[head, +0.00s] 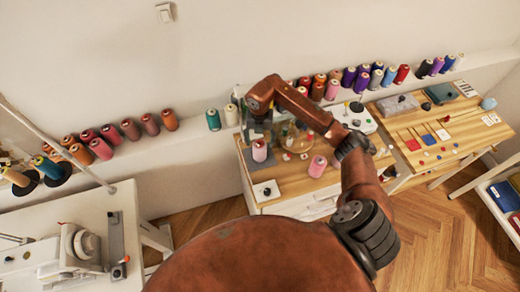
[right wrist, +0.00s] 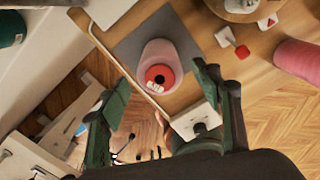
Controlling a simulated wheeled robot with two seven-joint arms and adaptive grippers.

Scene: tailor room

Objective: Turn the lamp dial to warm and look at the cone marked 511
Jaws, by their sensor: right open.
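A pink thread cone (head: 260,151) stands on the wooden table below my right gripper (head: 258,122). In the right wrist view this cone (right wrist: 160,50) is seen from above on a grey mat (right wrist: 128,48), ahead of the fingertips. A white box with a dark knob (head: 266,190), which looks like the lamp dial, sits at the table's front left corner. My right gripper (right wrist: 165,108) is open and empty. No number 511 is readable.
More thread cones (head: 130,129) line the wall ledge. A second table (head: 432,140) to the right holds boxes and small coloured pieces. A sewing machine (head: 75,250) stands at the lower left. Wooden floor (head: 440,235) is free at the lower right.

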